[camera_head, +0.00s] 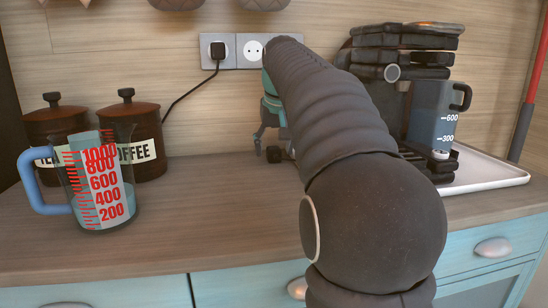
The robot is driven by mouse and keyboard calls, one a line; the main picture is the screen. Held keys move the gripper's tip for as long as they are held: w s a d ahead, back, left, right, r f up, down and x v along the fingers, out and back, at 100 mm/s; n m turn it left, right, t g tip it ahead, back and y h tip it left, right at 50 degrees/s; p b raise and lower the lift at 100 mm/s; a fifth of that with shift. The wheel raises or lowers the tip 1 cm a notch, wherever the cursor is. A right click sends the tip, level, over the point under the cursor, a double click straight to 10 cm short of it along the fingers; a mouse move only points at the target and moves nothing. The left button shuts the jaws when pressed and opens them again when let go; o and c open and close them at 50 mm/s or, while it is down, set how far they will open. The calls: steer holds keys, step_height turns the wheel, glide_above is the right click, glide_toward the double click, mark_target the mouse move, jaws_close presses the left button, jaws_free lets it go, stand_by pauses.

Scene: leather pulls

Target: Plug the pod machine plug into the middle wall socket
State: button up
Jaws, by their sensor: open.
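A pale wall socket strip (231,40) is on the wood wall at the back. Its middle socket (253,50) is empty, with its round face and two holes showing. A black plug (217,49) sits in the left socket, its cord running down left behind the jars. My arm hides whatever is to the right of the middle socket. My teal gripper (271,148) points down at the back of the counter, below the middle socket, its jaws open. A small dark shape shows by the fingertips; I cannot tell whether it is a plug. The black pod machine (366,55) stands at the right, partly behind my arm.
The counter (200,215) is clear at centre left. A measuring jug (98,185) stands at the left before two brown lidded jars (148,125). A white tray (490,178) lies under the pod machine, which has a grey measured tank (430,112). A red pole is at far right.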

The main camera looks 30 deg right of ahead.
mark_target(275, 149)
steer(key=shift+w+f, duration=0.2)
steer(key=shift+f, duration=0.35)
steer(key=c, duration=1.2)
steer(key=shift+o, duration=0.2)
steer(key=shift+r, duration=0.1)
steer(key=shift+s+r, duration=0.2)
steer(key=shift+r, duration=0.3)
step_height(275, 149, up, 6)
steer(key=shift+p, duration=1)
steer(key=shift+s+a+f, duration=0.1)
steer(key=shift+s, duration=0.25)
steer(key=s+a+b, duration=0.1)
steer(key=s+a, duration=0.1)
steer(key=s, duration=0.7)
steer(key=s+a+b, duration=0.2)
steer(key=s+a, duration=0.1)
steer(key=s, duration=0.6)
steer(key=shift+a, duration=0.15)
